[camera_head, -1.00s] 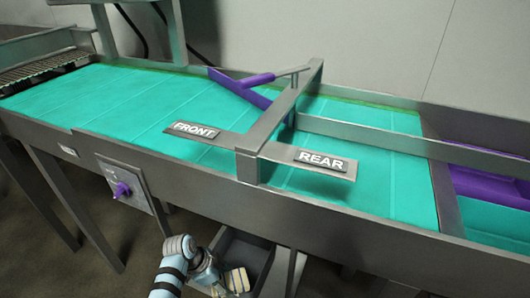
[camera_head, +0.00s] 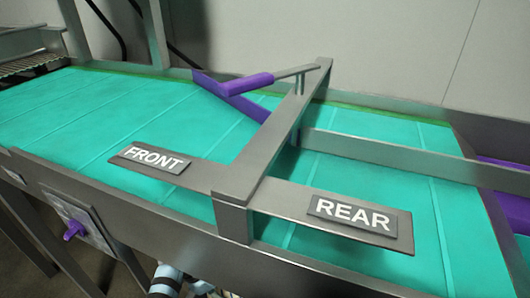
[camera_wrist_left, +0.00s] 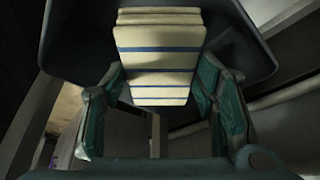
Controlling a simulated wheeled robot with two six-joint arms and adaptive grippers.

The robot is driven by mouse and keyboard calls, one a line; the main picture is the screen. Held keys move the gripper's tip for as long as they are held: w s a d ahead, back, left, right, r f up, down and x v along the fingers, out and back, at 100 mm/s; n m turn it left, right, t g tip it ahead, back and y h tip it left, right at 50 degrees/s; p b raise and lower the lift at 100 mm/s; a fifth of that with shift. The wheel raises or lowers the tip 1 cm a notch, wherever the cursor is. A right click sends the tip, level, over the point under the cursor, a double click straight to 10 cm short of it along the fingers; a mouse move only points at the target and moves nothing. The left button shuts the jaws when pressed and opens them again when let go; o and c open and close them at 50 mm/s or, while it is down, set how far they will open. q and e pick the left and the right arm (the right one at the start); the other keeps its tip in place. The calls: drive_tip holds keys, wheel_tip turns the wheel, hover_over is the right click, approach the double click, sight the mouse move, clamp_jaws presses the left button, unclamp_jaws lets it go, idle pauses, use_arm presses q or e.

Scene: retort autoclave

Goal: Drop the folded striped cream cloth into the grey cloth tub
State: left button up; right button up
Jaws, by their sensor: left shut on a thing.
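The folded cream cloth with blue stripes (camera_wrist_left: 160,60) is between the two green-padded fingers of my left gripper (camera_wrist_left: 162,90) in the left wrist view. My left gripper is shut on it. The dark grey tub (camera_wrist_left: 240,48) shows behind and around the cloth, with its walls on both sides. The cloth hides much of the tub, and I cannot tell how far apart they are. In the head view only a bit of my left gripper (camera_head: 200,288) shows at the bottom edge; cloth and tub are out of sight there. My right gripper is not in view.
A steel-framed conveyor with a green belt (camera_head: 90,110) fills the head view. A steel divider carries FRONT (camera_head: 152,159) and REAR (camera_head: 352,215) signs and a purple diverter arm (camera_head: 240,88). A purple knob (camera_head: 74,230) sticks out of its front panel.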

use_arm(q)
drive_tip(key=shift+f, duration=0.4)
drive_tip(key=shift+r, duration=0.2)
drive_tip(key=o, duration=1.1)
drive_tip(key=v, duration=0.7)
drive_tip(key=shift+r, duration=0.2)
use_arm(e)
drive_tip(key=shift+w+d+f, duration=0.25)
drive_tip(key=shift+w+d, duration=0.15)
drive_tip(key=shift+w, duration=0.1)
